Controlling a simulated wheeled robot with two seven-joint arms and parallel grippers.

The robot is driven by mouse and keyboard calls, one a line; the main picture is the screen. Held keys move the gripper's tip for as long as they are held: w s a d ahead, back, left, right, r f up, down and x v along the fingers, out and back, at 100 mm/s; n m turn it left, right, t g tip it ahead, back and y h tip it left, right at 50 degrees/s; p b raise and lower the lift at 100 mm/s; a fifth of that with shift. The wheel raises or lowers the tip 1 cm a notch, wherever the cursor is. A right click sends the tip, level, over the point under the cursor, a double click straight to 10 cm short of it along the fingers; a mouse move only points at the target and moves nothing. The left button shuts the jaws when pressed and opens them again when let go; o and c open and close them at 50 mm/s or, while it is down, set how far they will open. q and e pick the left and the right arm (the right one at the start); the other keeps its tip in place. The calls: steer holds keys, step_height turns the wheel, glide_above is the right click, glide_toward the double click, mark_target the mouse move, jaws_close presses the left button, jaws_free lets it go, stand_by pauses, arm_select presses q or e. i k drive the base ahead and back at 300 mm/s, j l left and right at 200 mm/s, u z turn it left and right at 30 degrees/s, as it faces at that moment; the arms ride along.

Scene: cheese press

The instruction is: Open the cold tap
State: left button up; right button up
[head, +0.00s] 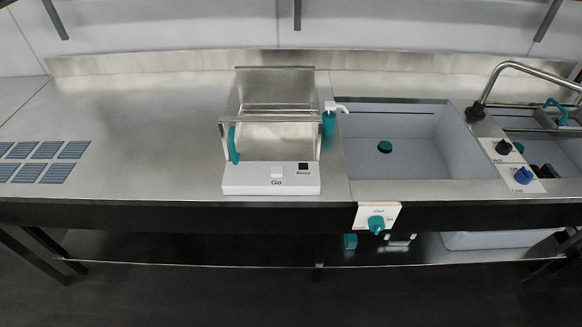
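A blue tap knob (523,175) sits on a white plate at the right edge of the sink; the small lettering under it is hard to read, but the blue fits cold. A black knob (503,147) sits just behind it on the same plate. The curved metal spout (532,69) rises from a black base behind the knobs and reaches to the right. No running water can be made out. Neither of my grippers is in view.
The grey sink basin (395,170) with a dark teal plug lies left of the knobs. A teal knob (376,224) is on the front edge. The left counter is mostly clear.

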mark_target(523, 176)
steer(key=k+l+z, duration=0.1)
steer(key=z, duration=1.4)
steer(key=i+l, duration=0.3)
steer(key=l+u, duration=0.05)
